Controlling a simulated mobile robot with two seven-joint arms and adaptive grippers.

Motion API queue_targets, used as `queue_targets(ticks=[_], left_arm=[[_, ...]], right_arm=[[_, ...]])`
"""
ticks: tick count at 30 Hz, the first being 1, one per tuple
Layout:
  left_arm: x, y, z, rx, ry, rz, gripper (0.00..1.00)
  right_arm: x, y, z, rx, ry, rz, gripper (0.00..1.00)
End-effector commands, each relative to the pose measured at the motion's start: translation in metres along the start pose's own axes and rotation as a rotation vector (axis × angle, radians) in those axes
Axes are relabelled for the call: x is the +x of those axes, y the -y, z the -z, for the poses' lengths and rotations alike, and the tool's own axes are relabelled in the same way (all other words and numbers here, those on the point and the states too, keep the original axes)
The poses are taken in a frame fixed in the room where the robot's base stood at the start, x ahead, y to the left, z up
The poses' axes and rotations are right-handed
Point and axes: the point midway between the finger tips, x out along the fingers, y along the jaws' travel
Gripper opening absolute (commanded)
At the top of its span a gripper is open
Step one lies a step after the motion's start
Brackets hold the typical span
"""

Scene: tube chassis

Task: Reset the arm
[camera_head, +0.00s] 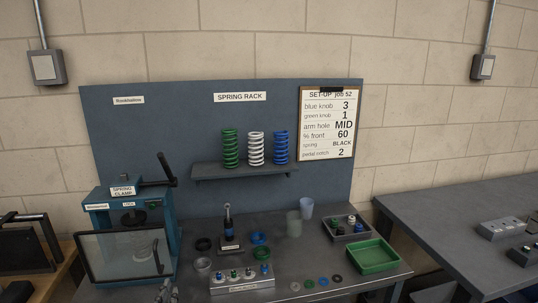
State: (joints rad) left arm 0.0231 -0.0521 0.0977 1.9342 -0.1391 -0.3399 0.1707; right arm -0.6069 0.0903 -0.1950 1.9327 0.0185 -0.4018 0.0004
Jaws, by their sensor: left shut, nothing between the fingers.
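My left gripper (166,290) shows at the bottom edge, left of the middle. It is shut and empty, in front of the teal spring clamp machine (104,207) and its clear guard. Most of its arm is out of the picture. My right gripper is not in view.
The grey bench (210,292) holds a block with several small knobs (241,279), an upright damper (228,226), rings, two cups (306,208), a grey parts tray (347,229) and a green tray (372,257). Green, white and blue springs stand on a shelf (243,172). Another table (450,220) stands right.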

Motion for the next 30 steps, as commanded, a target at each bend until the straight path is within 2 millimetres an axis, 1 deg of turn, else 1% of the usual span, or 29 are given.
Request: queue_targets(ticks=[1, 2, 3, 5, 6, 8, 9, 11, 12, 13, 15, 18, 19, 22, 30], left_arm=[[-0.021, -0.001, -0.040, 0.039, 0.077, -0.019, 0.00], [-0.033, -0.003, -0.059, 0.058, 0.116, -0.033, 0.00], [-0.049, -0.004, -0.085, 0.081, 0.167, -0.050, 0.00], [-0.077, -0.007, -0.123, 0.110, 0.245, -0.076, 0.00], [-0.097, -0.008, -0.146, 0.123, 0.295, -0.092, 0.00], [-0.129, -0.009, -0.179, 0.139, 0.369, -0.115, 0.00], [-0.151, -0.009, -0.200, 0.144, 0.417, -0.127, 0.00], [-0.183, -0.009, -0.227, 0.145, 0.483, -0.142, 0.00], [-0.204, -0.008, -0.242, 0.143, 0.523, -0.149, 0.00], [-0.219, -0.007, -0.252, 0.141, 0.550, -0.152, 0.00], [-0.248, -0.004, -0.271, 0.141, 0.603, -0.156, 0.00], [-0.278, 0.002, -0.287, 0.145, 0.653, -0.152, 0.00], [-0.283, 0.005, -0.289, 0.146, 0.662, -0.149, 0.00], [-0.293, 0.009, -0.294, 0.146, 0.680, -0.142, 0.00], [-0.293, 0.009, -0.294, 0.146, 0.680, -0.142, 0.00]], right_arm=[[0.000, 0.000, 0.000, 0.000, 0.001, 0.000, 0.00], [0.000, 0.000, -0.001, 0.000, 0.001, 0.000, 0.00], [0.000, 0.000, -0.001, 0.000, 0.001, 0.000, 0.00], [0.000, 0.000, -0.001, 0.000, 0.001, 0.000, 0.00], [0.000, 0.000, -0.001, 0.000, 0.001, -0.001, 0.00], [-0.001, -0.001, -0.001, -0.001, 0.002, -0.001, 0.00], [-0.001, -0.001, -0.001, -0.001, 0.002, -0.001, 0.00], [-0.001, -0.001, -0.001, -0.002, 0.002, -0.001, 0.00], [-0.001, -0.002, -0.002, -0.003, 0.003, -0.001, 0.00], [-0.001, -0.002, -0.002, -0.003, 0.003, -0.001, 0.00], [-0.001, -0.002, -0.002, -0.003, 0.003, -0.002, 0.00], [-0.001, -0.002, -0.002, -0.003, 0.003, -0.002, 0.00], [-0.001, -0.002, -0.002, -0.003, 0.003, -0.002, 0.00], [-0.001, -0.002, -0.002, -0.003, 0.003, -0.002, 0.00], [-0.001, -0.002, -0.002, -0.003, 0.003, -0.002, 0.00]])
